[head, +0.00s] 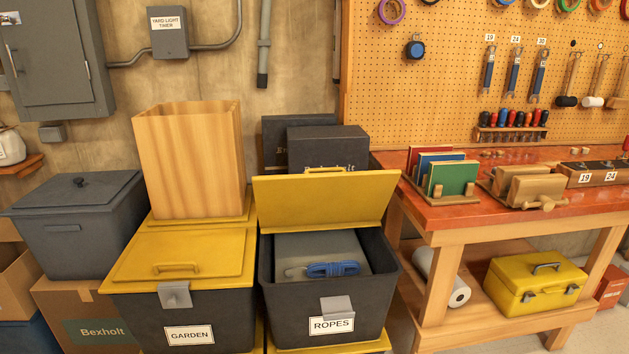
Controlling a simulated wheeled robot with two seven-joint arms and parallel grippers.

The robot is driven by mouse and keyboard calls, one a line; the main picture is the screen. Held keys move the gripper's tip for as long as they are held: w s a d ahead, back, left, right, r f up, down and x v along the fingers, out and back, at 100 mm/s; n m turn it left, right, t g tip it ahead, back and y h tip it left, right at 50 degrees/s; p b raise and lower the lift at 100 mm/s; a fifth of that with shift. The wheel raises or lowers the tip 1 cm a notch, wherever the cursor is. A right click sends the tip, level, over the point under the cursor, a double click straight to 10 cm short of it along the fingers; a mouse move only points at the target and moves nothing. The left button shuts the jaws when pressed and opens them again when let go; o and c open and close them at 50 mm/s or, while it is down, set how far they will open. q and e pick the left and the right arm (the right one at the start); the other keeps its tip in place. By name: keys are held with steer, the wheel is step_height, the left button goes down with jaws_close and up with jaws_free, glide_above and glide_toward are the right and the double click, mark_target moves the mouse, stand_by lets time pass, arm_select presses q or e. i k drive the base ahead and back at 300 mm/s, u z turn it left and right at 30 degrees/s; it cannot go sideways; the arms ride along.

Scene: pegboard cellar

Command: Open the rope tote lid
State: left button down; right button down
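The rope tote (281,309) is a dark grey bin with a white "ROPES" label, standing low in the middle of the head view. Its yellow lid (325,204) is raised and tilted up at the back edge, so the tote's mouth is uncovered. Inside, a coiled blue rope (332,269) lies on a grey surface. A grey latch plate (337,307) shows on the front wall above the label. Neither of my grippers shows in the head view.
The garden tote (140,318) with its shut yellow lid stands directly left, a tall wooden box (188,160) behind it. Dark boxes (328,147) stand behind the raised lid. A red-topped workbench (455,213) is close on the right, with a yellow toolbox (535,284) on its lower shelf.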

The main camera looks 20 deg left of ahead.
mark_target(308, 202)
steer(key=u, duration=0.75)
steer(key=i, duration=0.75)
steer(key=u, duration=0.5)
